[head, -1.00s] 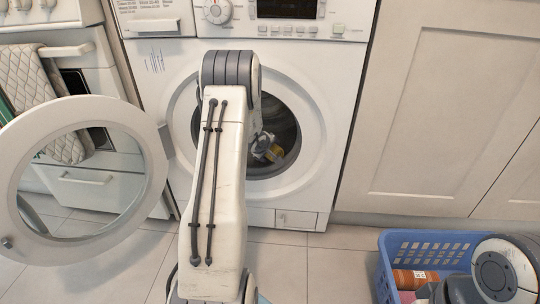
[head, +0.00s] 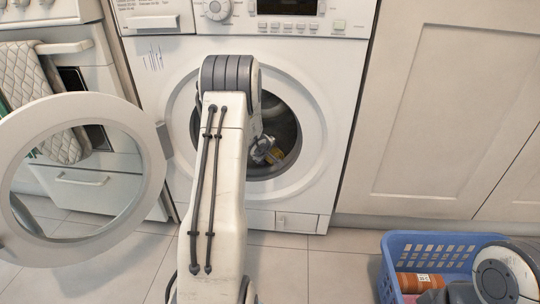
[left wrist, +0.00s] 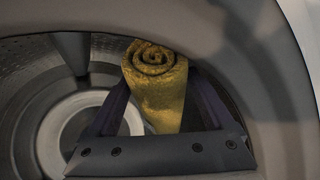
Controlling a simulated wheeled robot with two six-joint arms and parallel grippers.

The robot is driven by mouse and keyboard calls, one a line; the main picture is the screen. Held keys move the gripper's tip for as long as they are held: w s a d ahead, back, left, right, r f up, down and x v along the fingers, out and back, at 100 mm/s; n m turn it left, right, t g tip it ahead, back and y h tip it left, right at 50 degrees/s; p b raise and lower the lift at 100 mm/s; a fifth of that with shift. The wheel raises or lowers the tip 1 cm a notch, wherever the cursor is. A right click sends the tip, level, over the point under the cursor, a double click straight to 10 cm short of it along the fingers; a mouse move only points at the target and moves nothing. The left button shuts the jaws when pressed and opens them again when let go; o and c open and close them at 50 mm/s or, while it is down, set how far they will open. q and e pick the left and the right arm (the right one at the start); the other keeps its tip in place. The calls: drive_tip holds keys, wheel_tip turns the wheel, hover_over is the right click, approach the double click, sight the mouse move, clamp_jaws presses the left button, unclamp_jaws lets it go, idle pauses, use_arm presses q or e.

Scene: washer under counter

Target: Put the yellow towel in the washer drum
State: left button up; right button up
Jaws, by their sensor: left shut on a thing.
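The yellow towel (left wrist: 156,88) is rolled up. In the left wrist view it stands between the two fingers of my left gripper (left wrist: 160,95), which is shut on it. Towel and gripper are at the round opening of the washer drum (left wrist: 60,115), whose metal inside shows behind. In the head view the washer (head: 318,85) has its round door (head: 155,190) open to the left. My left arm covers part of the opening, and a small part of the gripper and towel (head: 275,155) shows in it. My right gripper is not visible; only part of my right arm shows at lower right.
A blue basket (head: 440,245) with an orange-brown item (head: 418,282) stands on the floor at lower right. A cabinet (head: 455,100) is right of the washer. A light quilted cloth (head: 50,95) hangs on the oven at left. The tiled floor (head: 325,262) before the washer is clear.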

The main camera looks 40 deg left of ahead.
use_arm(q)
drive_tip(key=o, duration=1.4)
drive_tip(key=shift+r+p, duration=0.15)
drive_tip(key=shift+p, duration=0.2)
drive_tip(key=shift+r+p, duration=0.65)
drive_tip(key=shift+p, duration=0.35)
drive_tip(key=p+v, duration=0.2)
drive_tip(key=v, duration=0.9)
drive_tip(key=shift+s, duration=0.3)
drive_tip(key=b+x, duration=0.1)
drive_tip(key=x, duration=0.7)
drive_tip(key=shift+w+d+f+b, duration=0.1)
drive_tip(key=shift+b, duration=0.25)
drive_tip(key=shift+w+a+f, duration=0.2)
drive_tip(key=shift+w+f, duration=0.25)
drive_tip(key=shift+w, duration=0.1)
